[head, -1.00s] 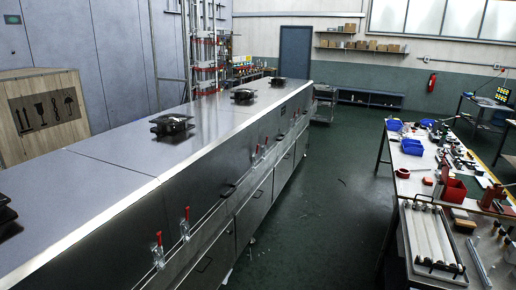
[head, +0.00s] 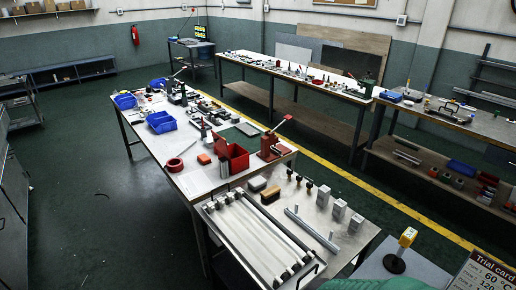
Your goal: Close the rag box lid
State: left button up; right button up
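A small red box (head: 238,158) stands on the near workbench (head: 208,180), left of a red hand-lever tool (head: 273,150). It looks like the rag box. A red panel rises at its back left and looks like a raised lid, though the box is small in view and the hinge cannot be made out. What is inside cannot be told. Neither of my grippers is in view.
Blue bins (head: 161,122) stand farther back. Another bench (head: 300,75) runs behind. The green floor (head: 90,190) at left is clear.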

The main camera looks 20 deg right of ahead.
aim_at(221, 144)
jog(key=i+j+z, duration=0.1)
jog(key=z, duration=0.15)
jog(key=i+j+u, duration=0.3)
jog(key=i, duration=0.2)
jog(key=i+u, duration=0.3)
jog(key=i, duration=0.2)
jog(key=i+j+z, duration=0.1)
jog(key=i+z, duration=0.15)
jog(key=i, duration=0.25)
jog(key=i+j+z, duration=0.3)
jog(key=i, duration=0.2)
jog(key=i+j+z, duration=0.15)
jog(key=i+z, duration=0.15)
jog(key=z, duration=0.15)
jog(key=i+j+z, duration=0.2)
jog(key=z, duration=0.2)
